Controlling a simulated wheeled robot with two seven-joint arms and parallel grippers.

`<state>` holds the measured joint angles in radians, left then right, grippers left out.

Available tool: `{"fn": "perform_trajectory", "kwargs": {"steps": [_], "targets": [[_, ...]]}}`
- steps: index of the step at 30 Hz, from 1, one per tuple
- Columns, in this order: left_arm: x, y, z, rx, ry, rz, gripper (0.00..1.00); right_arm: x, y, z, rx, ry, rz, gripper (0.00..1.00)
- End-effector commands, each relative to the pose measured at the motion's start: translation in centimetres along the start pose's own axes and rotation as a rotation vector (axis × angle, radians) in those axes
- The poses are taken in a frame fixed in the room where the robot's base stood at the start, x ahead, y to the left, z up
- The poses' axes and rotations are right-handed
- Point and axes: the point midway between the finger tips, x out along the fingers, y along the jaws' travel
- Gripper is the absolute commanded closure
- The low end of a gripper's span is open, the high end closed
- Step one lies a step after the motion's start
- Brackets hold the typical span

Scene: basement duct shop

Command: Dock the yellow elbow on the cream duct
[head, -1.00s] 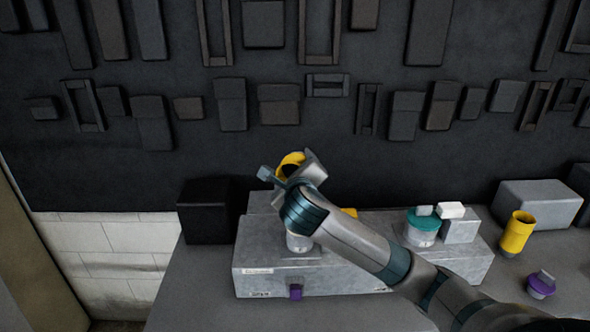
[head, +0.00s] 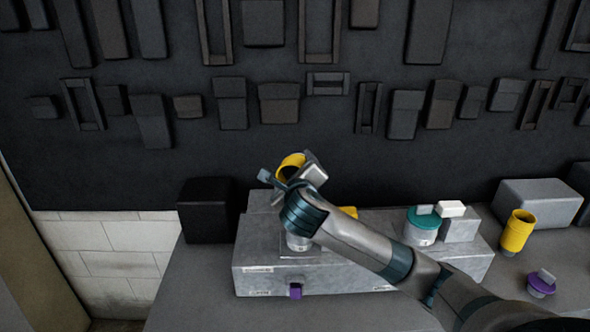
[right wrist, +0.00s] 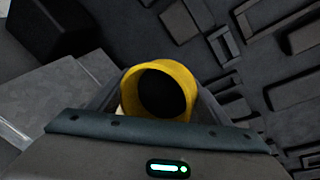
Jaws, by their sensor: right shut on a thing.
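The yellow elbow (head: 291,162) is held up in my right gripper (head: 308,172), above the back left part of a grey metal box. In the right wrist view the elbow (right wrist: 185,76) sits between the fingers with its dark round opening facing the camera. A pale short round stub (head: 299,243) shows just below my right wrist on the box; I cannot tell if it is the cream duct. My wrist and forearm hide part of the box top. My left gripper is not in view.
The grey metal box (head: 340,279) stands on a grey bench (head: 200,295). A black block (head: 206,212) is at its left. A teal-capped fitting (head: 421,223), another yellow piece (head: 517,232) and a purple-topped piece (head: 541,284) are to the right. A dark wall is close behind.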

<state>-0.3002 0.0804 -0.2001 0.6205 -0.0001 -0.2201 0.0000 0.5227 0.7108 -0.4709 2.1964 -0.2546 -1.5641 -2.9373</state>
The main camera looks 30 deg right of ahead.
Motion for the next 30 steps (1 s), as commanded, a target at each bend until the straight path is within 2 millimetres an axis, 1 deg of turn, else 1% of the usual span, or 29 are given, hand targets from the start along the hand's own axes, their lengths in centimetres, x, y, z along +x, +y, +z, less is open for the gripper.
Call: {"fn": "perform_trajectory", "kwargs": {"steps": [2, 3, 4, 17, 30], "targets": [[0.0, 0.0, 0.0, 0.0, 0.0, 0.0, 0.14, 0.0, 0.1, -0.1, 0.0, -0.001, -0.001, 0.56], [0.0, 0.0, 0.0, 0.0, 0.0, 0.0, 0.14, 0.0, 0.1, -0.1, 0.0, -0.001, -0.001, 0.26], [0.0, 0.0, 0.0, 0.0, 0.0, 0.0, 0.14, 0.0, 0.1, -0.1, 0.0, -0.001, -0.001, 0.21], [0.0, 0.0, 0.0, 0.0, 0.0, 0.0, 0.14, -0.3, 0.1, -0.1, 0.0, 0.001, 0.0, 0.21], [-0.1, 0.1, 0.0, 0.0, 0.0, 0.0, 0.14, -3.0, 0.1, -0.1, 0.001, -0.001, 0.0, 0.21]]}}
